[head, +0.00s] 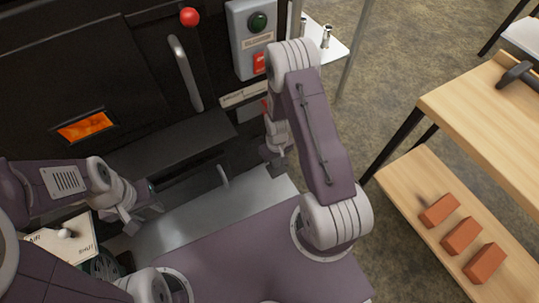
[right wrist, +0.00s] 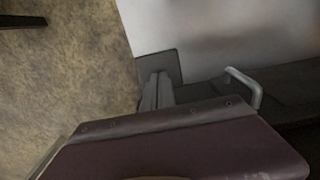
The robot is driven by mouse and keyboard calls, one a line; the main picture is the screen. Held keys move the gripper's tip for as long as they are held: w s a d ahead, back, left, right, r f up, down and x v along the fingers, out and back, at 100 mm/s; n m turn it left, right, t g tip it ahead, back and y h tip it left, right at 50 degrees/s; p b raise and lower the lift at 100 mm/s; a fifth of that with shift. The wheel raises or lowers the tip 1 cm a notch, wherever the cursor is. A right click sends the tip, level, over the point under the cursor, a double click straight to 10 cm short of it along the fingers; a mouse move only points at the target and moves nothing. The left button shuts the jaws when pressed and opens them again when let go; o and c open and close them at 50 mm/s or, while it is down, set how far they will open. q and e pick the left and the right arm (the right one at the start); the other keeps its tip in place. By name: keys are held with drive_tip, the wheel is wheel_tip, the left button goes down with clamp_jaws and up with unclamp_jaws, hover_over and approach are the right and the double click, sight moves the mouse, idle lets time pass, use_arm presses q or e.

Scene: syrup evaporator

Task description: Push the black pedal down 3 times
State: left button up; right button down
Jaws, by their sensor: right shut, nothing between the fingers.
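The black pedal (right wrist: 172,62) appears as a small dark flat plate in the right wrist view, at the edge of the pale metal sheet. My right gripper (right wrist: 155,92) is shut and empty, its fingertips close to the plate; I cannot tell whether they touch it. In the head view my right gripper (head: 277,158) points down beside the dark evaporator front, and the pedal is hard to make out there. My left gripper (head: 143,214) hangs at the left over the metal sheet, its fingers apart and holding nothing.
The metal sheet (head: 205,215) lies in front of the evaporator. A small grey handle (head: 223,177) stands out low on its front and also shows in the right wrist view (right wrist: 245,87). A control box (head: 250,40) is above. A wooden shelf (head: 400,190) with bricks is right; floor between is clear.

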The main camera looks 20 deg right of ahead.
drive_tip(key=shift+w+f+b, duration=0.2)
drive_tip(key=shift+f+b, duration=0.95)
drive_tip(key=shift+f, duration=0.8)
drive_tip(key=r+p, duration=0.2)
drive_tip(key=s+r+p, duration=0.1)
drive_tip(key=r+p, duration=0.5)
drive_tip(key=shift+s+r, duration=0.1)
drive_tip(key=shift+s, duration=0.05)
drive_tip(key=shift+w+f+b, duration=0.2)
drive_tip(key=shift+f+b, duration=1.2)
drive_tip(key=shift+f, duration=0.7)
drive_tip(key=shift+w+f+b, duration=0.2)
drive_tip(key=shift+f+b, duration=1.15)
drive_tip(key=shift+f, duration=0.7)
drive_tip(key=r+p, duration=0.5)
drive_tip(key=s+r+p, duration=0.1)
drive_tip(key=r+p, duration=0.2)
drive_tip(key=shift+s+r, duration=0.1)
drive_tip(key=shift+r, duration=0.05)
